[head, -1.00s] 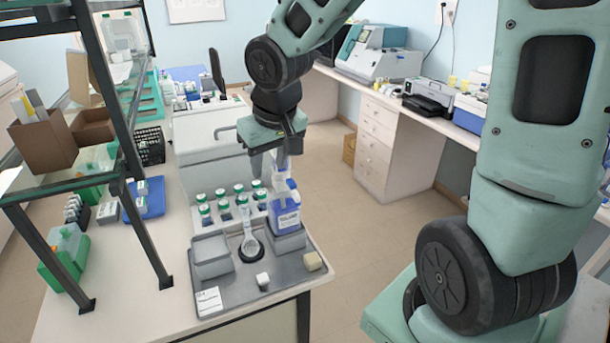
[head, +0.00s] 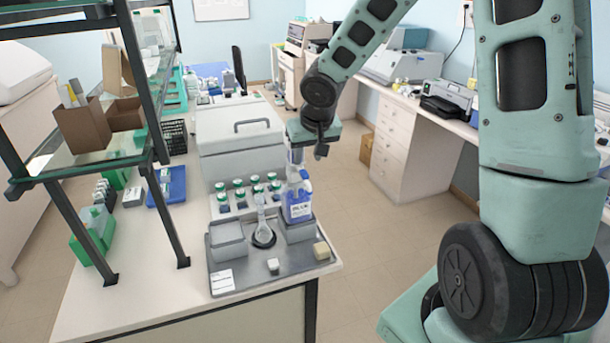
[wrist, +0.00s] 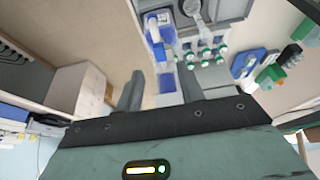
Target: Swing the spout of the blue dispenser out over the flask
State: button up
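The blue dispenser (head: 298,203), a bottle with blue contents and a white label, stands upright at the right of a grey tray (head: 260,278). It also shows in the wrist view (wrist: 153,32). The clear flask (head: 262,220) stands left of it in a dark ring; its round base shows in the wrist view (wrist: 191,7). My gripper (head: 296,155) is just above the dispenser's top in the head view. In the wrist view my gripper (wrist: 160,90) has its fingers apart, with nothing clearly held. The spout's direction is hard to make out.
Several green-capped bottles (head: 240,188) stand in rows behind the tray. A grey open bin (head: 229,240) is left of the flask. A shelf post (head: 170,205) stands to the left.

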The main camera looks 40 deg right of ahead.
aim_at(304, 172)
jog(key=b+x, duration=0.1)
jog(key=x, duration=0.5)
jog(key=shift+w+f, duration=0.2)
jog(key=shift+f, duration=0.1)
jog(key=shift+d, duration=0.1)
grip_shut()
